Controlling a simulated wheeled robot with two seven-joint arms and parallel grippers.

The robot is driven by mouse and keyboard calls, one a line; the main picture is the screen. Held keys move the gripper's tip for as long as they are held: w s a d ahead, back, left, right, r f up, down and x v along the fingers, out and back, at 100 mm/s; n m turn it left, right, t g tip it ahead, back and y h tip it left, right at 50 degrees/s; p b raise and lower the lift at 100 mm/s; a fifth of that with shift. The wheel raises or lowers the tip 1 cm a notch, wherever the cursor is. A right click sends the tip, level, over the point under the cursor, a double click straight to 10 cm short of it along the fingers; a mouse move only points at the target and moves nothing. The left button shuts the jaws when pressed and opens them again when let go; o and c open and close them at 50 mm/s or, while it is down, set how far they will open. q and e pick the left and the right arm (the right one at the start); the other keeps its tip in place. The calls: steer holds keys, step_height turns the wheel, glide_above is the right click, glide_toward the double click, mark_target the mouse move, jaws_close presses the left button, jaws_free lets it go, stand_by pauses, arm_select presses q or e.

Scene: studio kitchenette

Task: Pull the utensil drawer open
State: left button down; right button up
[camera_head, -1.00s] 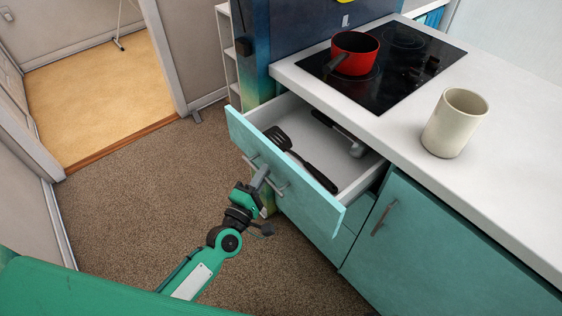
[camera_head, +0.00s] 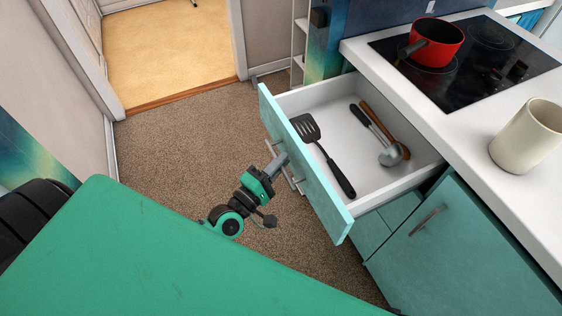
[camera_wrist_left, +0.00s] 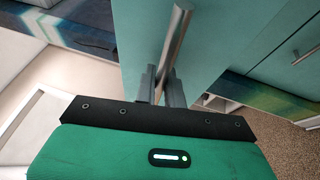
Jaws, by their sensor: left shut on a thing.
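The utensil drawer (camera_head: 318,178) is a teal-fronted drawer with a white inside, and it stands well out from the cabinet. A black slotted spatula (camera_head: 322,150), a ladle (camera_head: 389,156) and a brown-handled utensil (camera_head: 379,122) lie in it. My left gripper (camera_head: 279,163) is shut on the drawer's bar handle (camera_head: 297,184), on the outside of the front. In the left wrist view the grey handle (camera_wrist_left: 177,40) runs between the fingers (camera_wrist_left: 160,84). The right gripper is not in view.
A red pot (camera_head: 435,44) stands on the black cooktop (camera_head: 490,60). A cream mug (camera_head: 527,136) stands on the white counter (camera_head: 452,133). A closed teal cupboard door (camera_head: 440,245) is below. Brown carpet (camera_head: 190,150) is clear in front of the drawer.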

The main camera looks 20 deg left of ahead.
arm_select(q)
steer(key=c, duration=1.5)
jaws_free()
